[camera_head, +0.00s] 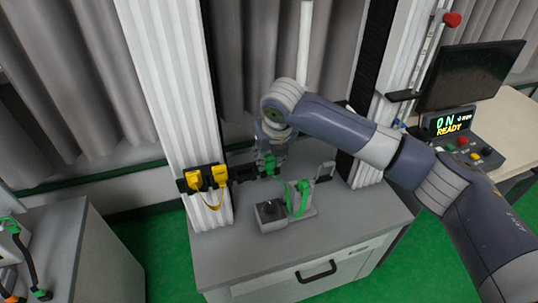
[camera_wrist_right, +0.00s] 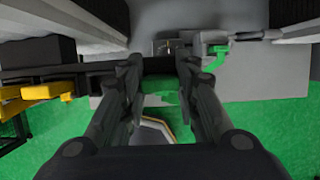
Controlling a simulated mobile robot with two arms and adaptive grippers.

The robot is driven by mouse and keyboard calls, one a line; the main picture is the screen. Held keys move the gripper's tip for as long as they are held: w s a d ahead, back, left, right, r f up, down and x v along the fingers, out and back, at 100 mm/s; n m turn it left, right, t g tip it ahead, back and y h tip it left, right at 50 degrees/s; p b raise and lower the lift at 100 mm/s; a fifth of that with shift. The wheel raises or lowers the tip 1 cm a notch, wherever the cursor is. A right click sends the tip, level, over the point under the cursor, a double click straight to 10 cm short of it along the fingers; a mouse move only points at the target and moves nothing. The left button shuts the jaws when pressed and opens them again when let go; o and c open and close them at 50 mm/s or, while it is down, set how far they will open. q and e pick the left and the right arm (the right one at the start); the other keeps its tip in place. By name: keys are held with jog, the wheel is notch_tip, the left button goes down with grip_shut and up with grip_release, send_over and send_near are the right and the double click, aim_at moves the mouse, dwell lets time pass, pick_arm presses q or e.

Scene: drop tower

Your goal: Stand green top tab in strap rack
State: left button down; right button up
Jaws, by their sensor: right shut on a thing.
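My right gripper (camera_head: 270,158) is above the back of the grey cabinet, beside the white pillar. It is shut on a small green piece (camera_head: 268,164), which I take to be the green top tab; the fingers partly hide it. In the right wrist view the gripper (camera_wrist_right: 160,78) has dark fingers on both sides of a green patch, hard to separate from the green floor. The held piece is apart from this stand. My left gripper is not in view.
A dark bar with yellow clips (camera_head: 220,175) is on the pillar, close left of the gripper. A grey box with a dark knob (camera_head: 269,211) sits by the stand. The cabinet's front top (camera_head: 330,234) is clear. A monitor (camera_head: 470,75) stands at right.

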jog(key=shift+s+f, duration=0.15)
jog(key=shift+f, duration=0.25)
jog(key=shift+s+d+f, duration=0.1)
jog(key=shift+s+f, duration=0.1)
jog(key=shift+f, duration=0.1)
jog(key=o, duration=1)
jog(key=shift+f, duration=0.1)
jog(key=shift+w+f, duration=0.1)
jog(key=shift+w, duration=0.15)
